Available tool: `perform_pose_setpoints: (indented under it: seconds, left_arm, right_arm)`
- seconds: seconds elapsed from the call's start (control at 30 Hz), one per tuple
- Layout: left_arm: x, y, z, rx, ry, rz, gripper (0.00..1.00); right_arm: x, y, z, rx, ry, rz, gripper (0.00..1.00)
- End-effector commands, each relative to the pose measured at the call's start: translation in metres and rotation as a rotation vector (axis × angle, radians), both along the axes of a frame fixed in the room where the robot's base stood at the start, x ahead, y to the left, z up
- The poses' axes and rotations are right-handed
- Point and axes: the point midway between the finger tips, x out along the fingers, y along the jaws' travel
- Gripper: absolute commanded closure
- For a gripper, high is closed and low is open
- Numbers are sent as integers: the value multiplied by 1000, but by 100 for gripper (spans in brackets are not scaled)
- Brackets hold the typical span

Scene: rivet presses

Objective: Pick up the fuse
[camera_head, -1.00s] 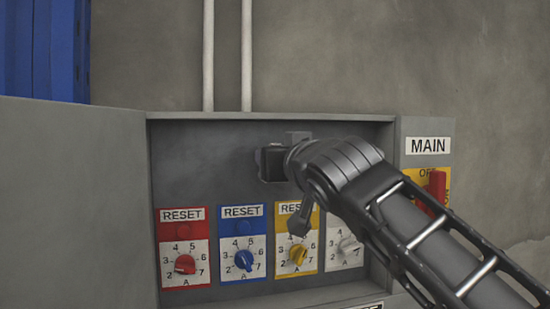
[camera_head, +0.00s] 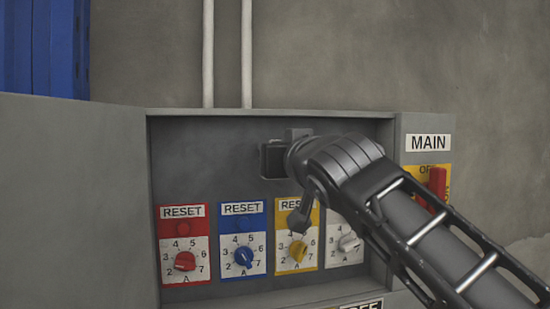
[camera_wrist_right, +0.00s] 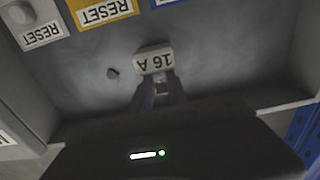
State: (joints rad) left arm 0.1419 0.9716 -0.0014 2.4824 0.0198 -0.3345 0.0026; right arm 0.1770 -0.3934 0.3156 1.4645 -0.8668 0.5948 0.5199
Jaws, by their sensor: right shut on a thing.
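The fuse (camera_wrist_right: 154,60) is a pale block marked "16 A", upside down in the right wrist view, against the grey back wall of the open cabinet. My right gripper (camera_wrist_right: 161,88) is shut on it, with dark fingers at its near end. In the head view my right gripper (camera_head: 274,161) is at the cabinet's back wall, above the dials, and the fuse cannot be made out there. Whether the fuse is seated or clear of the wall cannot be told. My left gripper is not in view.
Below the hand are RESET dials: red (camera_head: 184,261), blue (camera_head: 243,257), yellow (camera_head: 298,250) and a partly hidden white one (camera_head: 348,243). A red MAIN switch (camera_head: 437,183) is at right. The open cabinet door (camera_head: 75,200) stands at left.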

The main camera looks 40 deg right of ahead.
Motion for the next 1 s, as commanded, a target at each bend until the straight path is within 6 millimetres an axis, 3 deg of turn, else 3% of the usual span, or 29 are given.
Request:
perform_pose_setpoints:
  seconds: [0.67,1.0]
  left_arm:
    - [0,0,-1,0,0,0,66]
    - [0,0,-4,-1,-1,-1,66]
  right_arm:
    - [1,0,6,1,0,0,100]
    - [-3,1,36,1,-3,1,100]
